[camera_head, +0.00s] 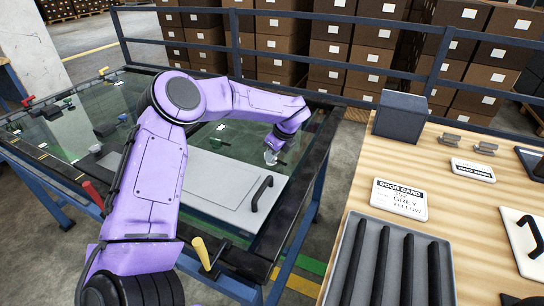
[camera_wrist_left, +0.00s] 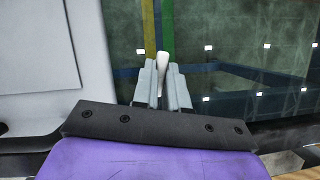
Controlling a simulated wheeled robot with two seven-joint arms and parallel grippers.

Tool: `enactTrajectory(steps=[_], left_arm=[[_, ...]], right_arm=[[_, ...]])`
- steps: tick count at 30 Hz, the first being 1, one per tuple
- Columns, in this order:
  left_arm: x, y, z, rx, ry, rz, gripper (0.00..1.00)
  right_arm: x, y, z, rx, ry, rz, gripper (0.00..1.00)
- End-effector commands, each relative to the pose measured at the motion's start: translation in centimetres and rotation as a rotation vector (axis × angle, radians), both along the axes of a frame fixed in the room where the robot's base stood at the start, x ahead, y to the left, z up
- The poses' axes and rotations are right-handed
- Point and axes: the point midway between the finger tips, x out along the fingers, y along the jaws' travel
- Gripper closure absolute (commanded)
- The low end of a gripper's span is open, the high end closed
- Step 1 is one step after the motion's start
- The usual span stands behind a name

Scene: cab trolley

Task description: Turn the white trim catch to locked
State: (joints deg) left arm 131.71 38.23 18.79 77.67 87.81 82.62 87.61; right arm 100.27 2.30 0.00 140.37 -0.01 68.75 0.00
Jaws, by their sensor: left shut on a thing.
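The white trim catch (camera_wrist_left: 162,62) shows in the left wrist view as a small upright white lever standing between my fingertips. My left gripper (camera_wrist_left: 163,88) is shut on it, with one grey finger on each side. In the head view my left gripper (camera_head: 274,148) reaches down at the right part of the glass-topped trolley (camera_head: 65,140); the white catch (camera_head: 270,157) is small there and partly hidden by the gripper. The catch's base and any lock marking cannot be made out. My right gripper is not in view.
A light grey panel (camera_head: 215,180) with a black handle (camera_head: 261,193) lies beside the gripper. A yellow-handled clamp (camera_head: 201,252) and a red handle (camera_head: 93,194) stand on the near edge. At right, a wooden table (camera_head: 345,215) bears a slotted tray (camera_head: 343,262) and a dark box (camera_head: 400,116).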

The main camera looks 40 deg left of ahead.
Motion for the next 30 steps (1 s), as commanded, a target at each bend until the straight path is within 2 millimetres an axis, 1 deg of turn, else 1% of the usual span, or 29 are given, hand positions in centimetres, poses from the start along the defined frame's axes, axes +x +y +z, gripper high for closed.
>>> enactTrajectory(steps=[1,6,14,23,30], left_arm=[[-0.1,0.0,-0.3,-0.003,-0.001,-0.038,1.00],[-0.2,0.0,-0.3,-0.003,0.001,-0.201,1.00],[-0.4,0.0,-0.2,-0.003,0.002,-0.448,1.00],[-0.6,0.0,0.0,-0.006,0.002,-0.732,1.00],[-0.7,0.2,0.0,-0.006,0.003,-0.955,1.00]], right_arm=[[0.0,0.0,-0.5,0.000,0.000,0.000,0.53],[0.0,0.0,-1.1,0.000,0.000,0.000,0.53],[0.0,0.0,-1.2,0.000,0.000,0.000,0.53],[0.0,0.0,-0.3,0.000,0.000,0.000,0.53],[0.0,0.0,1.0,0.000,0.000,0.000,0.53]])
